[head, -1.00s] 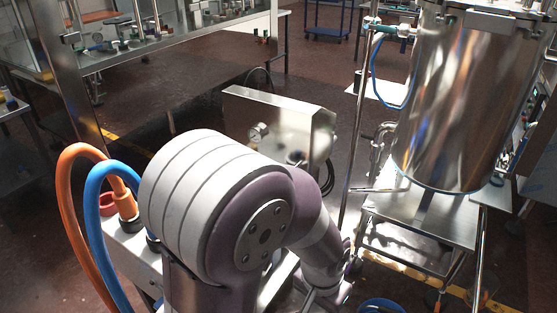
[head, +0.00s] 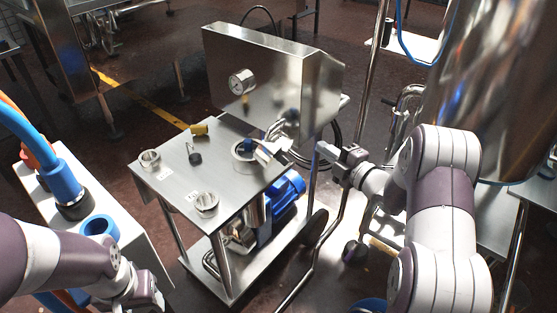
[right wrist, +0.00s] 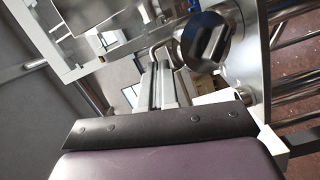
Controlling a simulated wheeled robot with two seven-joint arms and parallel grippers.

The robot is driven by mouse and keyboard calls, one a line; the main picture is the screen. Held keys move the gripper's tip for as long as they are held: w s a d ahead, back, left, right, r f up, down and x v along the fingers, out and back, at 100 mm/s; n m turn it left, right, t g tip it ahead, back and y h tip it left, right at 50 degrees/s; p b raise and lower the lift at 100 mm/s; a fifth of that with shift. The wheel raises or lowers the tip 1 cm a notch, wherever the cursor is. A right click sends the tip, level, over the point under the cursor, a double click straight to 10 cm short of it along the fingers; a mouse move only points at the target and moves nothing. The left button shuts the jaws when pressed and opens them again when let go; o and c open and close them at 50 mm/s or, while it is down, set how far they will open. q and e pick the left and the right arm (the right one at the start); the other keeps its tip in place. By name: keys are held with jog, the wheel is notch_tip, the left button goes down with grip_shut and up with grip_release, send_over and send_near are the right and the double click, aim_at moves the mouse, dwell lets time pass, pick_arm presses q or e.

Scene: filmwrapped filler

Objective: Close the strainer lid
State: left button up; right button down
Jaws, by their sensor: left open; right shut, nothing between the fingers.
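A round metal collar (head: 245,155), which may be the strainer, stands at the back right of the steel cart top. A shiny metal piece (head: 268,152) sticks out beside it toward my right gripper; I cannot tell for certain whether it is the lid. My right gripper (head: 326,152) is shut and empty, to the right of that piece and apart from it. Its narrow fingers (right wrist: 163,85) show in the right wrist view, with a dark round part (right wrist: 205,42) beyond them. My left gripper (head: 143,298) is open at the lower left, partly cut off by the frame.
The cart top (head: 180,178) also carries small metal cups and a yellow fitting (head: 199,130). A steel box with a gauge (head: 241,82) stands behind it, and a blue pump (head: 284,195) sits below. A large steel tank (head: 490,80) rises at the right.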

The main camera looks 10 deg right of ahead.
aim_at(275, 145)
jog(key=w+a+n+y, duration=0.1)
jog(key=w+a, duration=0.1)
jog(key=w+a+r+n+y, duration=0.1)
jog(key=w+a+n+y, duration=0.1)
jog(key=w+a, duration=0.1)
jog(key=w+a+n+y, duration=0.1)
jog(key=w+a+n, duration=0.1)
jog(key=shift+w+a+r+y+b, duration=0.25)
jog(key=shift+w+a+y+b, duration=0.05)
jog(key=shift+a+y+b, duration=0.1)
pick_arm(q)
notch_tip(275, 145, down, 2)
jog(key=shift+d+f, duration=0.1)
jog(key=shift+f, duration=0.15)
jog(key=shift+r, duration=0.15)
pick_arm(e)
jog(key=shift+r, duration=0.1)
